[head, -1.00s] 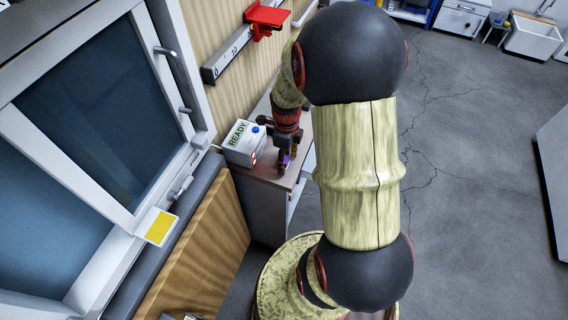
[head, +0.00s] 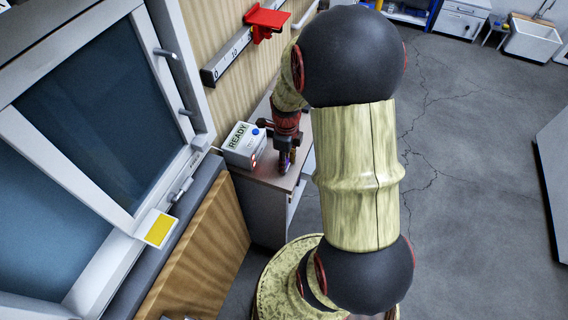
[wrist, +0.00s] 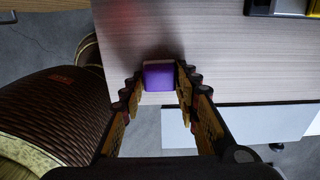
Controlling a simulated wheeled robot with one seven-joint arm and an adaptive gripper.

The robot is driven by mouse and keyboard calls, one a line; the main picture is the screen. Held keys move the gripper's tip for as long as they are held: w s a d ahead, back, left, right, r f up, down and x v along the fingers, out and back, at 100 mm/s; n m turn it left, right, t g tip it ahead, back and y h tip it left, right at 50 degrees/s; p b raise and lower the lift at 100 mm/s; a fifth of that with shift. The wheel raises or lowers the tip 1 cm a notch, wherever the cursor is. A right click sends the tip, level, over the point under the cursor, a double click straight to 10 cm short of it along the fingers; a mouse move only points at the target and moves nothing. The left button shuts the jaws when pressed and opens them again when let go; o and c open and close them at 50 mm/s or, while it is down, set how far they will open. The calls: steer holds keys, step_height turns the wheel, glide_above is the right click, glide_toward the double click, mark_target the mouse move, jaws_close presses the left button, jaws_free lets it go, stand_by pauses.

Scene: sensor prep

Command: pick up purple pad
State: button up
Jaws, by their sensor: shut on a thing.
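The purple pad (wrist: 160,77) is a small purple block with a pale rim. In the wrist view it sits between my fingertips, near the edge of the wooden counter top (wrist: 215,50). My gripper (wrist: 159,84) is shut on it, with a finger against each side. In the head view my gripper (head: 286,162) is low at the counter, and only a sliver of purple shows between the fingers. I cannot tell whether the pad touches the counter or is lifted off it.
A white box with a READY screen (head: 239,141) and a blue button stands left of my gripper. A rail with a red bracket (head: 267,20) is on the wall behind. A window (head: 95,110) is at the left. Open floor lies to the right.

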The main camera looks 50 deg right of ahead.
steer(key=shift+r, duration=0.4)
step_height(320, 180, up, 2)
steer(key=shift+r+p, duration=0.15)
steer(key=shift+p, duration=0.3)
steer(key=s+d+r+p, duration=0.1)
steer(key=s+r+p, duration=0.3)
steer(key=s+r, duration=0.6)
steer(key=shift+s+d, duration=0.3)
steer(key=shift+s, duration=1.65)
steer(key=o, duration=0.5)
steer(key=c, duration=0.5)
